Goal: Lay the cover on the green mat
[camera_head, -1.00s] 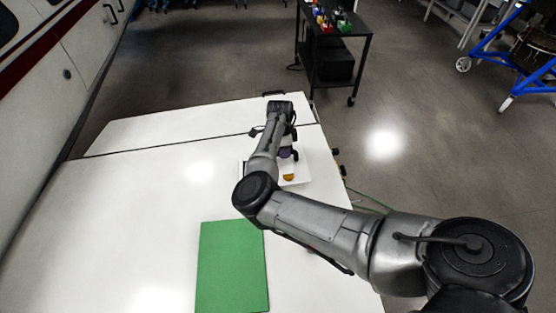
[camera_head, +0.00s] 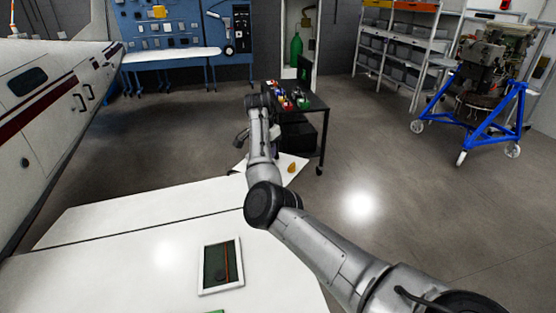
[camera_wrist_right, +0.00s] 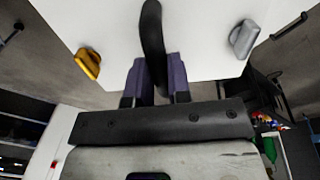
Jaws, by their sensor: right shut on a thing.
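The cover (camera_head: 298,161) is a white panel, tilted and held off the work surface at its far right in the head view, partly behind my right arm. In the right wrist view the cover (camera_wrist_right: 108,28) has a dark curved handle (camera_wrist_right: 153,40), a yellow latch (camera_wrist_right: 88,62) and a grey latch (camera_wrist_right: 243,38). My right gripper (camera_wrist_right: 157,78) is shut on that handle with its purple fingers. Only a sliver of the green mat (camera_head: 212,311) shows at the bottom edge of the head view. My left gripper is not in view.
A white-framed rectangular opening (camera_head: 221,266) with a dark inside lies in the white surface (camera_head: 110,265), just beyond the mat. A black cart (camera_head: 300,120) with coloured items stands behind the cover. A blue stand (camera_head: 470,130) is at right. The surface's left part is clear.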

